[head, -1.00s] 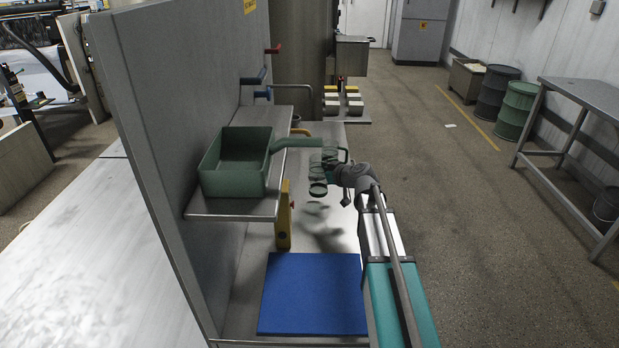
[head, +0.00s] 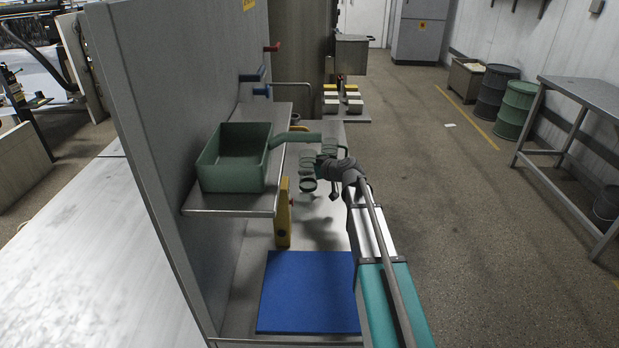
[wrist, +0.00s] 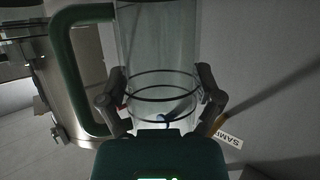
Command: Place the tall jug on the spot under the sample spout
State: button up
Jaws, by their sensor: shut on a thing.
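The tall jug is clear with dark rings and a green handle. In the head view the jug (head: 308,185) shows only as greenish rings above the metal bench, partly behind my gripper (head: 330,168). In the wrist view the jug (wrist: 158,45) stands between both fingers of my gripper (wrist: 160,82), which is shut on it. The green handle is on the left there. A white label (wrist: 228,138) reading "SAMP" is on the grey wall at the right. I cannot clearly make out the sample spout or the spot under it.
A green bin (head: 232,178) stands on a metal shelf (head: 232,203) left of the jug. A yellow upright piece (head: 283,222) is below it. A blue mat (head: 305,290) lies on the bench nearer me. Open floor is right.

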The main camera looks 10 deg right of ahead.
jog(key=shift+f+b, duration=0.95)
jog(key=shift+f, duration=0.3)
jog(key=shift+f, duration=0.15)
jog(key=o, duration=1)
jog(key=shift+o, duration=0.2)
jog(key=shift+r, duration=0.25)
jog(key=shift+s+d+r, duration=0.1)
jog(key=shift+s, duration=0.1)
jog(key=p+v, duration=0.4)
jog(key=v, duration=0.7)
jog(key=shift+s+d+p, duration=0.2)
jog(key=shift+p, duration=0.15)
